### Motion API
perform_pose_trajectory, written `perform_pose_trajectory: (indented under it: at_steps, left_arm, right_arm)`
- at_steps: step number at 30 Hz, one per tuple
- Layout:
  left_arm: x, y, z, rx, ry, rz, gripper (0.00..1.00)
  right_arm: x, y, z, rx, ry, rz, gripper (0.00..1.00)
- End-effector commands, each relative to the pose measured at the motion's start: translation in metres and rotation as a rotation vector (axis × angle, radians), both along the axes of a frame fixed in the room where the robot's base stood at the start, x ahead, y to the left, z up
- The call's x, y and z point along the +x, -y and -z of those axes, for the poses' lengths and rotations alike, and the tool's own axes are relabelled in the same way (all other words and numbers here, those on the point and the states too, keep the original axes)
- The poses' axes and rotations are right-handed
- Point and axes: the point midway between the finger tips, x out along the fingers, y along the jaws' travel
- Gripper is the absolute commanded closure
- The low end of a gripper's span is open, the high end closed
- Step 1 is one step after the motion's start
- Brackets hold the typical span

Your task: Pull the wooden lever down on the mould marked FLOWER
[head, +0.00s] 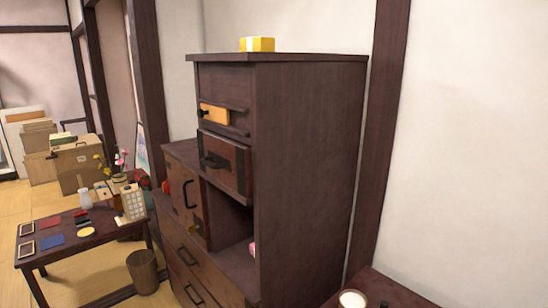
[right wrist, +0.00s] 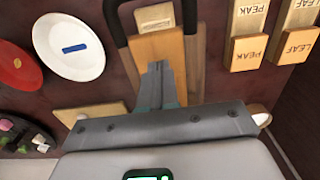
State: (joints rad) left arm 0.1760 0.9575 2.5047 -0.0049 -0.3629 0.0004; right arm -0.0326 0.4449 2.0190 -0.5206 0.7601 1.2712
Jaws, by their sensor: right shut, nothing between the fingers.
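In the right wrist view my right gripper (right wrist: 158,68) is shut and empty. Its fingertips are over or against an orange-brown wooden block (right wrist: 190,55) with a dark bar frame (right wrist: 115,22) around it; whether they touch it I cannot tell. A paler wooden plate (right wrist: 155,17) lies beyond the block, and its marking is too small to read. No FLOWER marking is legible. I cannot tell which part is the lever, and my gripper hides part of the block. Neither gripper shows in the head view, and my left gripper is in no view.
Wooden moulds marked PEAK (right wrist: 249,50) and LEAF (right wrist: 297,46) stand right. A white plate with a blue piece (right wrist: 70,60), a red dish (right wrist: 18,68) and a dark tray (right wrist: 25,138) are left. The head view shows a dark cabinet (head: 305,180) and a low table (head: 60,252).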

Motion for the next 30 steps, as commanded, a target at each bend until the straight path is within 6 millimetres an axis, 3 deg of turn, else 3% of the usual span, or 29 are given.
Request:
perform_pose_trajectory:
  at_steps: [30]
  left_arm:
    - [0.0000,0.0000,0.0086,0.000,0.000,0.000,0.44]
  right_arm:
    - [0.0001,-0.0001,0.0045,0.001,0.001,0.000,1.00]
